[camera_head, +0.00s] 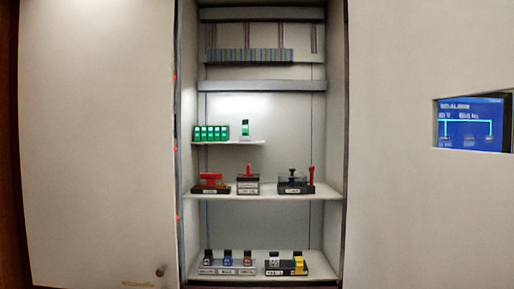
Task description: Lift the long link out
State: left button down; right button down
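Neither of my grippers shows in the head view. On the middle shelf (270,194), a wide red handled piece (211,178) sits upright on a dark labelled base at the left. Its wide shape could be the long link, but the labels are too small to read, so I cannot tell. To its right is a grey labelled block (248,187) with a red handle on top. Further right is a dark unit (291,186) with a dark T-shaped handle, and a red upright handle (311,176) stands at its right end.
A short upper shelf (230,142) holds several green modules (211,132) and a single green one (245,128). The bottom shelf holds small switches (227,259) and a yellow piece (299,265). Cabinet walls enclose both sides. A blue screen (474,124) is at right.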

aim_at(211, 178)
jog(key=i+j, duration=0.3)
jog(key=j, duration=0.15)
jog(key=i+j, duration=0.35)
jog(key=j+u, duration=0.05)
jog(key=j, duration=0.05)
